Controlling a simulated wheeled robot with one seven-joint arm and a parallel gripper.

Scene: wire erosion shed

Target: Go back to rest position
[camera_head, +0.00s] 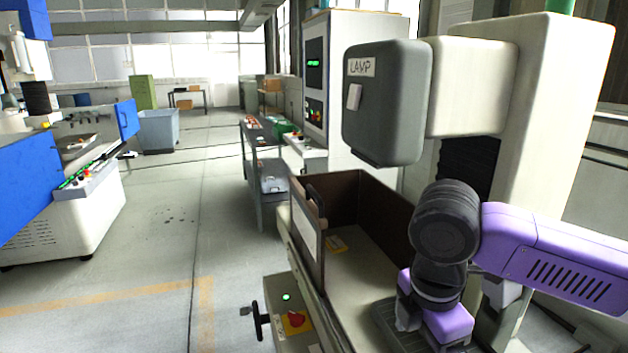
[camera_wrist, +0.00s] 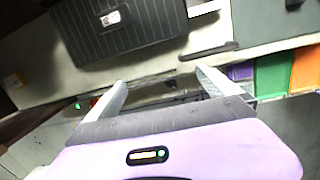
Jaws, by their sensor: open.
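My gripper (camera_wrist: 160,95) shows in the wrist view with its two pale fingers spread wide apart. Nothing is between the fingers. Beyond them lies a dark ribbed plate (camera_wrist: 90,40) on a pale machine surface. In the head view my purple arm reaches in from the right and bends down over the machine's tank. The fingertips are hidden in that view.
A brown-walled tank (camera_head: 360,195) with its panel stands below the grey lamp head (camera_head: 388,100). A red switch (camera_head: 295,321) and a handwheel (camera_head: 260,320) sit at its front. A grey cart (camera_head: 262,185) stands behind.

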